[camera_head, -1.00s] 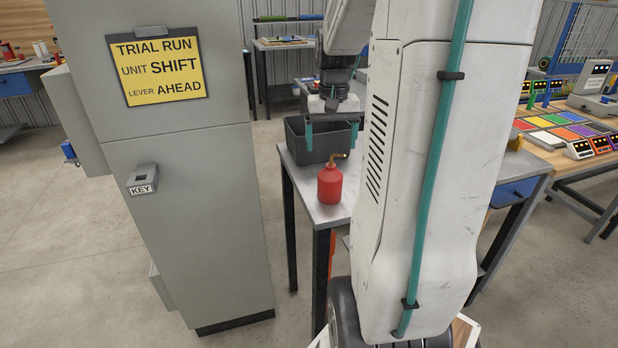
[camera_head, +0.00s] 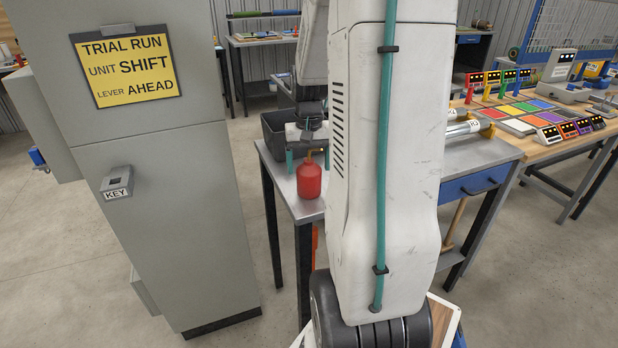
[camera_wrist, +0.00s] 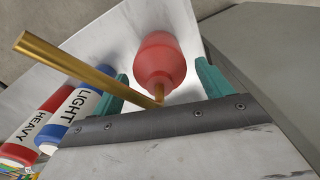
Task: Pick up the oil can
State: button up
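The red oil can (camera_head: 309,182) with a thin brass spout stands upright near the front edge of the metal table (camera_head: 301,210). My gripper (camera_head: 307,160) is just behind and above the can in the head view, its teal fingers pointing down. In the wrist view the oil can (camera_wrist: 158,58) lies between the two spread teal fingers of my gripper (camera_wrist: 162,82), with visible room on both sides. The brass spout crosses the picture close to the camera. The gripper is open and holds nothing. My arm hides part of the table.
A dark grey bin (camera_head: 273,130) stands behind my gripper. Cylinders marked HEAVY (camera_wrist: 38,125) and LIGHT (camera_wrist: 80,112) lie beside the can in the wrist view. A tall grey cabinet (camera_head: 165,220) stands left of the table. A bench with coloured tiles (camera_head: 520,112) is at right.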

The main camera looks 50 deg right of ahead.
aim_at(309, 161)
jog(key=c, duration=1.1)
jog(key=shift+o, duration=0.2)
jog(key=shift+r, duration=0.15)
jog(key=shift+r, duration=0.6)
notch_tip(309, 161, up, 2)
jog(key=shift+r, duration=0.1)
jog(key=s+a+r, duration=0.1)
jog(key=s+a, duration=0.7)
jog(key=s, duration=0.5)
jog(key=shift+s+a+r, duration=0.15)
jog(key=shift+s+r, duration=0.05)
jog(key=shift+s, duration=0.15)
